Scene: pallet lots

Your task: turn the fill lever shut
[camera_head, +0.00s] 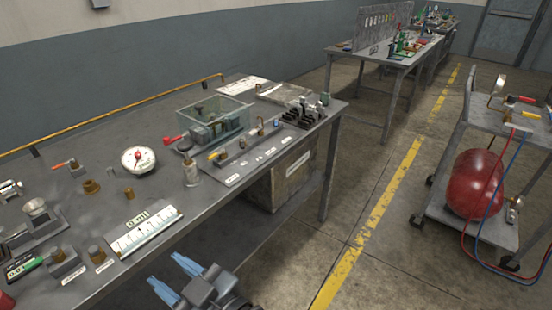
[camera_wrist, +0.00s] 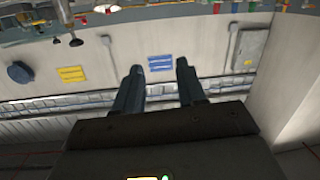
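Several small levers show in the head view, and I cannot tell which is the fill lever. On the near bench are a red lever (camera_head: 173,139), a yellow-orange lever (camera_head: 216,154) and an orange lever (camera_head: 59,165). My gripper (camera_head: 167,270) is at the bottom of the head view, in front of the near bench's edge and apart from every lever. In the wrist view my gripper (camera_wrist: 160,67) has its two fingers spread with nothing between them.

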